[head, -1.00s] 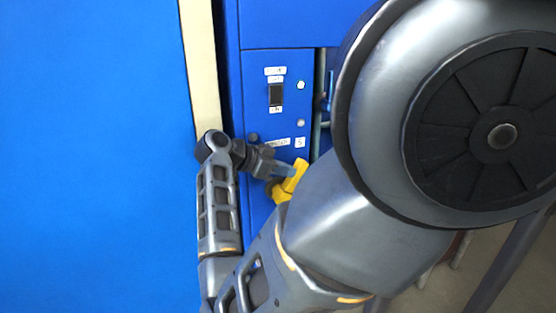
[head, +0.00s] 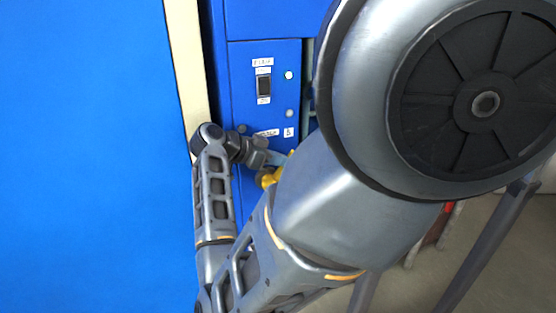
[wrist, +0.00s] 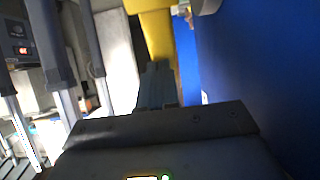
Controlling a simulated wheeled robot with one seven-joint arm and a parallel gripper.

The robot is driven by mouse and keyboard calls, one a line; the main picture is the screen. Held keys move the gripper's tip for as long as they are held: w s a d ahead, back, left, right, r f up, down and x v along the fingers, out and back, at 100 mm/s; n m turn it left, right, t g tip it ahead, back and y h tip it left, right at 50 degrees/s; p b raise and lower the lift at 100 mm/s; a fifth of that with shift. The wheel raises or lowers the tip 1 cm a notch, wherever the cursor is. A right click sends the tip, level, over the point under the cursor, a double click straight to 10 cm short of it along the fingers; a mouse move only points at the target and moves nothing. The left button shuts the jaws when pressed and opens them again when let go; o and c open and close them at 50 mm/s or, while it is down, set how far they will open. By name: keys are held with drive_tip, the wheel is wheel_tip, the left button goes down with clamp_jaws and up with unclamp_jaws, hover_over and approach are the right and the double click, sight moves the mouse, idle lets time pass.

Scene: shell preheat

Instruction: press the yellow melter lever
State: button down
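The yellow melter lever (head: 268,179) is on the front of a blue cabinet in the head view. My forearm hides much of it, and only part of its yellow body and a sliver near its tip show. My gripper (head: 276,158) is at the lever, its grey fingers overlapping the lever's upper part. In the wrist view the fingers (wrist: 158,84) are together with no gap showing, and nothing is seen between them. The yellow lever (wrist: 156,38) fills the top middle there, just beyond the fingertips. I cannot tell whether they touch it.
The blue cabinet panel (head: 249,107) carries a black switch (head: 264,86), labels and small round lights. A large blue surface (head: 90,150) and a cream strip (head: 188,75) stand at the left. A red-lit display (wrist: 22,50) shows at the wrist view's left.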

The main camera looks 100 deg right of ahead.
drive_tip(key=v, duration=0.7)
drive_tip(key=shift+w+r+b, duration=0.2)
drive_tip(key=shift+w+b, duration=0.15)
drive_tip(key=shift+b, duration=0.1)
